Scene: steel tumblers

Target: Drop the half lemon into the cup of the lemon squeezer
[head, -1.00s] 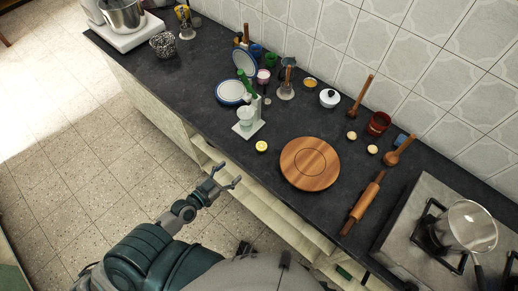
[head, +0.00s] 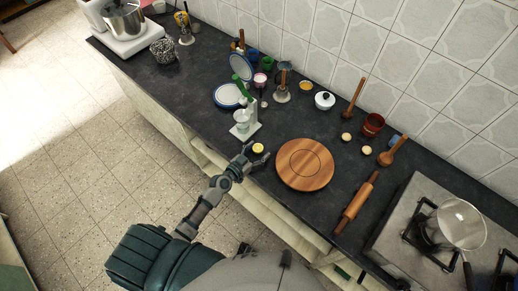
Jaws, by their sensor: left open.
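The half lemon (head: 258,147) lies on the dark counter, its yellow cut face up, near the front edge. The lemon squeezer (head: 246,124) stands just behind and left of it, with a pale base, a pale cup (head: 242,117) and a green handle (head: 239,86) raised. My left gripper (head: 256,156) is open at the counter's front edge, its fingers just in front of the lemon. I cannot tell whether they touch it. My right gripper is not in view.
A round wooden board (head: 305,164) lies close to the right of the gripper. A rolling pin (head: 357,202) and a stove with a glass pot (head: 462,224) are further right. Plates (head: 228,96) and small jars stand behind the squeezer.

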